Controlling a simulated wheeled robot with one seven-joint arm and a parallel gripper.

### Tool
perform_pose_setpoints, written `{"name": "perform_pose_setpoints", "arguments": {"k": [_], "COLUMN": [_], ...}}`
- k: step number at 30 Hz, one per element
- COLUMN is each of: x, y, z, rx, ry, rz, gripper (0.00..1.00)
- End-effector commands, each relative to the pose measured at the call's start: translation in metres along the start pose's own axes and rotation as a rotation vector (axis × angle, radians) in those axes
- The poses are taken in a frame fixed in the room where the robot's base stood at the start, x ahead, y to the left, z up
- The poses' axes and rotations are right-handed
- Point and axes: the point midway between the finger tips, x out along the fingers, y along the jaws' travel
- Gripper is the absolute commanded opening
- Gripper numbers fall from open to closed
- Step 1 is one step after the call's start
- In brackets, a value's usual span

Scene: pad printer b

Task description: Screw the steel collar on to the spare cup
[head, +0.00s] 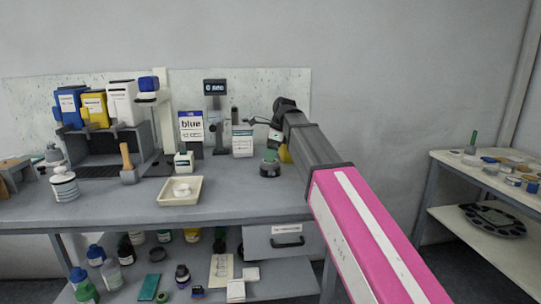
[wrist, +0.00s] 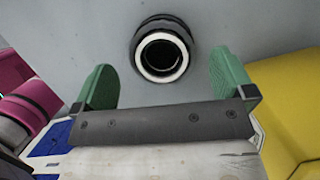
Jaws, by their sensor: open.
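A dark round cup-like piece with a pale ring around its open mouth (wrist: 141,58) stands upright on the bench; in the head view it is the short dark cylinder (head: 270,170). I cannot tell whether it is the spare cup alone or has the steel collar on it. My gripper (wrist: 161,66) is open and empty, its green fingers to either side of the ring in the wrist view, apart from it. In the head view my gripper (head: 270,154) is right by the top of the dark piece, partly hidden by my arm. I cannot make out a separate steel collar.
A cream tray (head: 166,202) with small white pieces lies to the left on the bench (head: 225,206). A labelled box (head: 242,142) stands behind. A side table (head: 446,158) is at right.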

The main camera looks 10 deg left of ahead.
Motion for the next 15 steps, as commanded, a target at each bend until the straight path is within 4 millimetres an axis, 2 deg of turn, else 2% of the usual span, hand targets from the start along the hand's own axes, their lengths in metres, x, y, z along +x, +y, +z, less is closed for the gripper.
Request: {"name": "perform_pose_setpoints", "arguments": {"k": [7, 15], "x": [0.0003, 0.0005], "y": [-0.001, -0.0026], "z": [0.0001, 0.0003], "rx": [-0.037, -0.312], "ry": [0.0, 0.0], "rz": [0.012, 0.097], "gripper": [1.0, 1.0]}}
